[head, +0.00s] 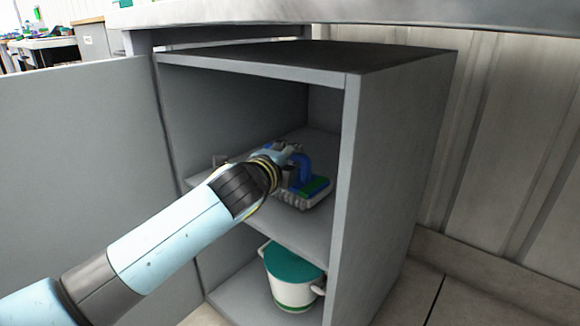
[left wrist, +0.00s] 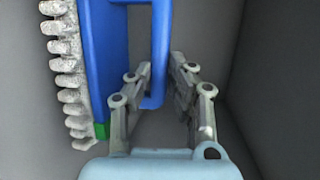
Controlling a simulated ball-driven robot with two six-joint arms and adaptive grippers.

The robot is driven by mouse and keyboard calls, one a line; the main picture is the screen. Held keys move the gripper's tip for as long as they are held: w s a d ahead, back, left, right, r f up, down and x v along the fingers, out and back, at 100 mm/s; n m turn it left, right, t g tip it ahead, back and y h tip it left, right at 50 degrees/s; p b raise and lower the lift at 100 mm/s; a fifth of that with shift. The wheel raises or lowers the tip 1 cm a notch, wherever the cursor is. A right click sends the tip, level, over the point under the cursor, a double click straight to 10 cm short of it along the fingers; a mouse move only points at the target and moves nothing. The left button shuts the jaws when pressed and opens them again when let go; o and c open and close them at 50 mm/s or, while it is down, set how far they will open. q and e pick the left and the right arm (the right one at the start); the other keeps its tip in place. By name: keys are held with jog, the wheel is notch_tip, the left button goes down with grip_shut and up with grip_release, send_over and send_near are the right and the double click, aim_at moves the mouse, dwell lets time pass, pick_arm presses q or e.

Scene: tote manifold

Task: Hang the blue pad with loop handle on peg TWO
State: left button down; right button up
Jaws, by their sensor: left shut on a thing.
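The blue pad with loop handle (head: 305,172) is on the middle shelf of a grey cabinet, with a green part and pale knobbly fringe below the blue. My left gripper (head: 290,163) reaches into the cabinet at the pad and partly hides it. In the left wrist view, the blue pad (left wrist: 106,55) stands at the left with its fringe along the left edge. The left gripper's fingers (left wrist: 161,75) are shut on the loop handle, which runs between them. Whether the pad touches the shelf is hard to tell. No peg shows, and my right gripper is out of view.
The cabinet (head: 385,150) is open at the front, its side wall close to the right of the pad. A grey panel (head: 80,160) stands at the left. A white pot with a teal lid (head: 293,265) sits on the bottom shelf. A pale tabletop (head: 350,12) passes above.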

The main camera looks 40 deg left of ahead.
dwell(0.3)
pick_arm(q)
jog(key=shift+f, duration=0.2)
jog(key=c, duration=1.2)
grip_release()
jog(key=shift+c, duration=0.2)
jog(key=shift+r, duration=0.1)
